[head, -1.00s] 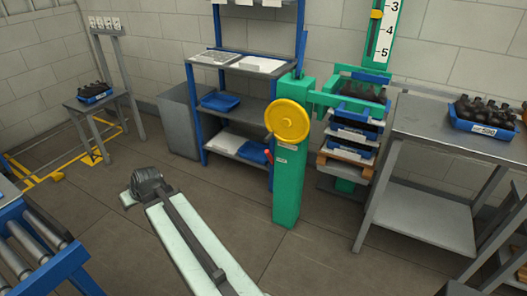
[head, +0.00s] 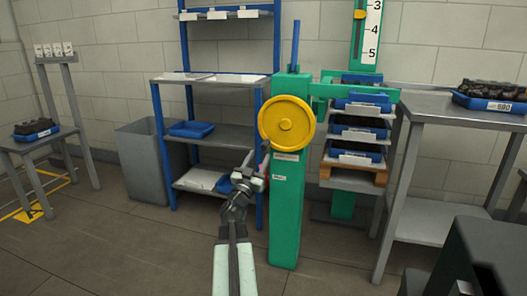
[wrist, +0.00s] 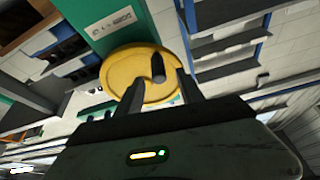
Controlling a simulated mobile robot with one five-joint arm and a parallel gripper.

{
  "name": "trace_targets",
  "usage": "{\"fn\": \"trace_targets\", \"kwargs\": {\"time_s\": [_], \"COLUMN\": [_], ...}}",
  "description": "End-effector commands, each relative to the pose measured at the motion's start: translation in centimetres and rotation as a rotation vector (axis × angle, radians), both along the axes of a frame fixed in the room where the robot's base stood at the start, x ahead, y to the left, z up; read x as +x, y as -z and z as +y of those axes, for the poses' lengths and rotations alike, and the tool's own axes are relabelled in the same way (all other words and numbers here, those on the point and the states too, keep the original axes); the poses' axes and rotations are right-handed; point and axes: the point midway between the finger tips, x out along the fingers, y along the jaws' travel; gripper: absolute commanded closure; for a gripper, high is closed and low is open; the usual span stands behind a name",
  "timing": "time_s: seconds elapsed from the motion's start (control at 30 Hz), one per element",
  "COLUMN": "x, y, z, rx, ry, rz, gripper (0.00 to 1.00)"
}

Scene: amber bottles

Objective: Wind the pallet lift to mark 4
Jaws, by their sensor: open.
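The yellow handwheel (head: 287,123) is on the green post (head: 288,215) of the lift. In the wrist view the wheel (wrist: 115,75) carries a dark handle peg (wrist: 158,68). My gripper (head: 254,165) is open, just below and left of the wheel in the head view. In the wrist view its fingertips (wrist: 159,82) stand either side of the peg's line; I cannot tell whether they touch it. The yellow pointer (head: 359,15) is between marks 3 and 4 on the white scale (head: 373,32). The pallet (head: 353,173) bears stacked blue crates (head: 356,134).
A blue-framed shelf (head: 157,120) and grey bin (head: 142,160) stand left of the post. A grey table (head: 440,105) with a blue crate (head: 490,103) stands right. Floor (head: 130,245) at left is clear.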

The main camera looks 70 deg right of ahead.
Motion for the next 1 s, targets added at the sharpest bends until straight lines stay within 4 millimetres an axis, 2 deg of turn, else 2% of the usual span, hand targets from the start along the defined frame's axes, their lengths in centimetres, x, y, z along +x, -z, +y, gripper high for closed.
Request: {"fn": "trace_targets", "kwargs": {"time_s": [0.4, 0.5, 0.7, 0.73, 0.8, 0.9, 1.0], "x": [-0.5, -0.6, -0.6, -0.6, -0.7, -0.7, -0.7], "y": [-2.8, -3.0, -2.9, -2.9, -2.9, -2.9, -2.9], "z": [-6.6, -7.4, -7.4, -7.4, -7.3, -7.4, -7.3], "rx": [0.001, 0.001, 0.001, 0.001, 0.001, 0.001, 0.001], "ry": [0.008, 0.008, 0.008, 0.008, 0.008, 0.008, 0.008], "rz": [0.0, 0.0, 0.0, 0.0, 0.0, 0.0, 0.0], "gripper": [0.55, 0.55, 0.55, 0.58, 0.77, 1.0, 1.0]}}
